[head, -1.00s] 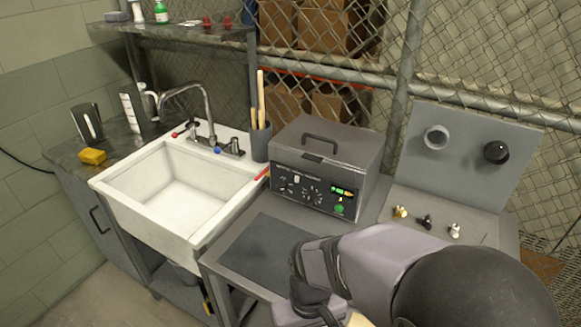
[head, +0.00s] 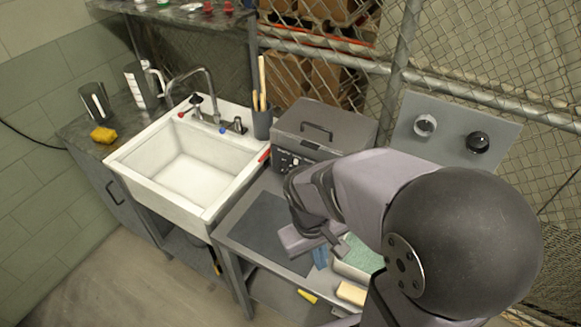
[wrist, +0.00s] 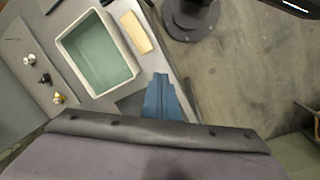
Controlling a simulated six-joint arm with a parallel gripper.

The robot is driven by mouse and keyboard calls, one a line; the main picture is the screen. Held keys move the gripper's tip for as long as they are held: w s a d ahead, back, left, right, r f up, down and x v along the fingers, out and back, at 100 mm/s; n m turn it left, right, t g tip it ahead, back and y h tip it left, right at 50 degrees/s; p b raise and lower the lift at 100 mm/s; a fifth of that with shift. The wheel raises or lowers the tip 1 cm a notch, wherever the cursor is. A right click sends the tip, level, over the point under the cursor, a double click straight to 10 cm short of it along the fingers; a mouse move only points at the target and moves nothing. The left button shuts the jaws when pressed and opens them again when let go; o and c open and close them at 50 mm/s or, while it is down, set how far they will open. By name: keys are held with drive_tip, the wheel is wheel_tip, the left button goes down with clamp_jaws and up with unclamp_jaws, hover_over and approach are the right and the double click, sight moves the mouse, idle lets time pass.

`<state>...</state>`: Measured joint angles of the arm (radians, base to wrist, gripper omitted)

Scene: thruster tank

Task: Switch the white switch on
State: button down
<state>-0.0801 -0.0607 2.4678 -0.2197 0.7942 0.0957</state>
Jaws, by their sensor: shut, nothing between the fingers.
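The white switch (wrist: 29,59) shows in the wrist view at the far left, on a grey panel (wrist: 30,85) beside a black switch (wrist: 44,78) and a gold switch (wrist: 58,98). Its lever position is too small to read. My gripper (wrist: 161,92) has blue fingers, closed together and empty, well to the right of the switches in the wrist view. In the head view my gripper (head: 320,256) is over the front of the bench, partly behind my arm.
A tray with a green inside (wrist: 64,43) lies between my gripper and the switches, with a tan block (wrist: 136,32) beside it. The grey control box (head: 325,130) stands behind my arm.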

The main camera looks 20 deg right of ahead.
sight(295, 163)
drive_tip(key=w+d+f+n+t+h+b, duration=0.2)
drive_tip(key=w+f+h+b, duration=0.15)
drive_tip(key=w+b, duration=0.3)
drive_tip(key=w+d+f+n+t+h+b, duration=0.1)
drive_tip(key=w+f+n+h+b, duration=0.2)
drive_tip(key=w+b, duration=0.35)
drive_tip(key=w+a+n+t+h+b, duration=0.2)
drive_tip(key=w+a+t+b, duration=0.6)
drive_tip(key=w, duration=0.6)
drive_tip(key=shift+w+a+r+h+b, duration=0.2)
drive_tip(key=shift+a+h+b, duration=0.25)
drive_tip(key=shift+b, duration=0.4)
drive_tip(key=shift+w, duration=0.1)
drive_tip(key=p+x, duration=0.4)
drive_tip(key=x, duration=0.9)
drive_tip(key=shift+w+d, duration=0.2)
drive_tip(key=shift+w, duration=0.2)
drive_tip(key=shift+f, duration=0.1)
